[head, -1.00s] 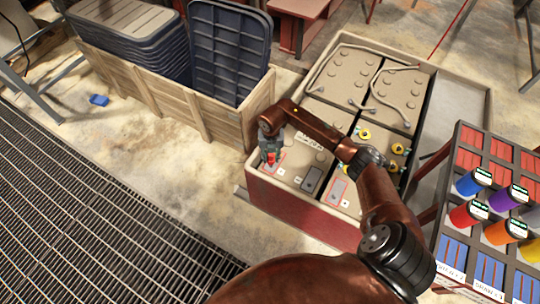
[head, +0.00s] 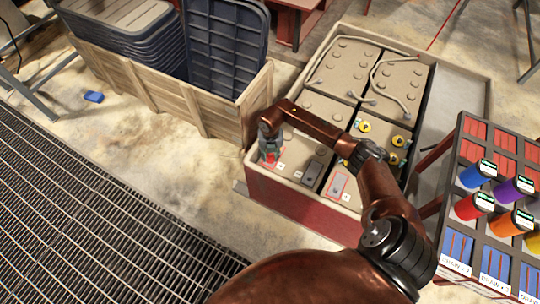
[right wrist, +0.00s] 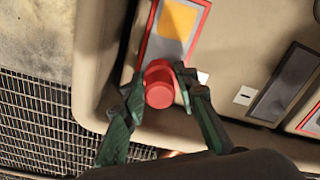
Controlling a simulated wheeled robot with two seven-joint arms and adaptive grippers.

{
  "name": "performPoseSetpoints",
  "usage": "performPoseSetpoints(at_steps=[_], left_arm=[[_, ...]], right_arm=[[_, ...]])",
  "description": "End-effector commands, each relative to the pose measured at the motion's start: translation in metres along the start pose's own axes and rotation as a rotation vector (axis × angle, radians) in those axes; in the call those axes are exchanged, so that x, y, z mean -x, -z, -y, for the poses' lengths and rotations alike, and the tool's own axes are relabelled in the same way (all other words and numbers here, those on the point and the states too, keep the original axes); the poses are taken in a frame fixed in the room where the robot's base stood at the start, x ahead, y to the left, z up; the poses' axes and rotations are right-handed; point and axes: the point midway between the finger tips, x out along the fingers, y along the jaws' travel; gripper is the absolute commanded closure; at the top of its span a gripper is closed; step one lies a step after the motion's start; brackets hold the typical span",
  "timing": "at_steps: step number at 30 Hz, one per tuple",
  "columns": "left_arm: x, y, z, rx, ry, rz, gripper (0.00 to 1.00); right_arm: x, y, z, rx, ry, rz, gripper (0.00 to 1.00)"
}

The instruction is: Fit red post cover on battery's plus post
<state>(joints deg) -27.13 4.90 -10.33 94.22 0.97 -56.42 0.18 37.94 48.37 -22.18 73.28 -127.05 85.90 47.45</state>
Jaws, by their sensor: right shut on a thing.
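My right gripper (head: 270,156) is at the near left corner of the battery box, over the near left battery (head: 299,148). In the right wrist view its two green fingers (right wrist: 158,100) are closed on the sides of the red post cover (right wrist: 159,86), a small round cap. The cover sits over the near end of a red-framed label with an orange square (right wrist: 177,20) on the battery's top. The plus post does not show, and I cannot tell whether the cover touches it. My left gripper is not in view.
The batteries stand in a red-sided box (head: 300,205). A wooden crate (head: 190,108) with dark lids is close on the left. A rack (head: 460,215) with coloured cups is at the right. Cables (head: 380,85) lie on the far batteries. Floor grating (head: 90,215) is at lower left.

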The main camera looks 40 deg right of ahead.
Motion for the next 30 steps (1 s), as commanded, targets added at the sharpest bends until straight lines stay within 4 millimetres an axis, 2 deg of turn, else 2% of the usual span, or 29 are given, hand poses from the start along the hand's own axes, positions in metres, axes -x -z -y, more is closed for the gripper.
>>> performPoseSetpoints(at_steps=[8,9,17,23,26,30], left_arm=[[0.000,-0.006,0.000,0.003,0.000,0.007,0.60],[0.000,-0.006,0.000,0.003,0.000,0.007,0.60],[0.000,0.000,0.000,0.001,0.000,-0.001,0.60],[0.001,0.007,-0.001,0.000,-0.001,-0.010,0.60],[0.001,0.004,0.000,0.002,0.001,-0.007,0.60],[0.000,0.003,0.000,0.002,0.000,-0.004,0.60]], right_arm=[[0.000,0.000,0.000,0.000,0.000,0.000,0.97],[0.000,0.000,0.000,0.000,0.000,0.000,0.71],[-0.001,0.000,0.000,0.000,0.000,0.000,0.54],[-0.001,0.000,0.000,0.000,0.001,0.000,0.52],[0.000,0.000,0.000,0.000,0.001,0.000,0.52],[0.012,-0.001,0.000,0.001,0.001,0.002,0.52]])
